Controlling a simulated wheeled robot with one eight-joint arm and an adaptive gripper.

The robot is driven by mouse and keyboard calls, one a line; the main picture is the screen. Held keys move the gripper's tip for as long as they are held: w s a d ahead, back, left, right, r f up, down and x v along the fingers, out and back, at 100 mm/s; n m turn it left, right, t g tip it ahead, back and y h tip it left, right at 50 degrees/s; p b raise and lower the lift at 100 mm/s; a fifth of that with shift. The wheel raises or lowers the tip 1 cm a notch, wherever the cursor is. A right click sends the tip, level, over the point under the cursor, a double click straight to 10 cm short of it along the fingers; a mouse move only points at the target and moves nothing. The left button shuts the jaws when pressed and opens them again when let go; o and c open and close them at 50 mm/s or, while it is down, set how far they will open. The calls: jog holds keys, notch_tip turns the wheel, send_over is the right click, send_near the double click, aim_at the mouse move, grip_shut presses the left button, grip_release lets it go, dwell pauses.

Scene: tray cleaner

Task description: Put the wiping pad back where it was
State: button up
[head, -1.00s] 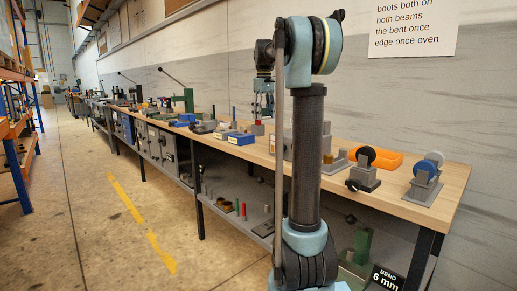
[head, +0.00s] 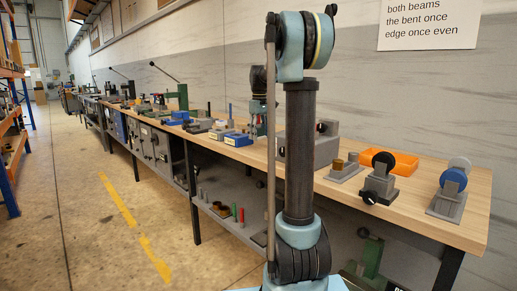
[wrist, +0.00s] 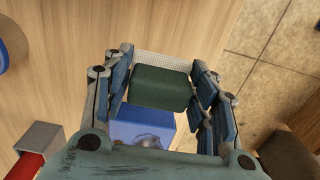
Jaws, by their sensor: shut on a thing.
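In the wrist view, my gripper (wrist: 162,76) is shut on a dark green block (wrist: 160,90), which looks like the wiping pad. The block sits between the two blue-grey fingers. Below it in the picture is a blue box (wrist: 140,128) with a greyish patch. Past the block is a pale, fine-gridded strip (wrist: 165,62). I cannot tell whether the pad touches the box or the strip. In the head view, my gripper (head: 257,122) is partly hidden behind my arm, over the bench, and the pad cannot be made out.
The wooden bench (head: 420,212) runs along the wall. On it are an orange tray (head: 392,160), a blue-wheeled fixture (head: 450,190), a black-wheeled fixture (head: 380,180) and small blue boxes (head: 238,139). In the wrist view, a red part (wrist: 25,167) lies lower left; bare floor (wrist: 275,60) is at right.

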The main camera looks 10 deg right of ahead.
aim_at(259, 151)
jog(key=shift+f, duration=2.75)
jog(key=o, duration=1.3)
jog(key=shift+f, duration=0.1)
notch_tip(259, 151, up, 12)
jog(key=shift+r, duration=0.1)
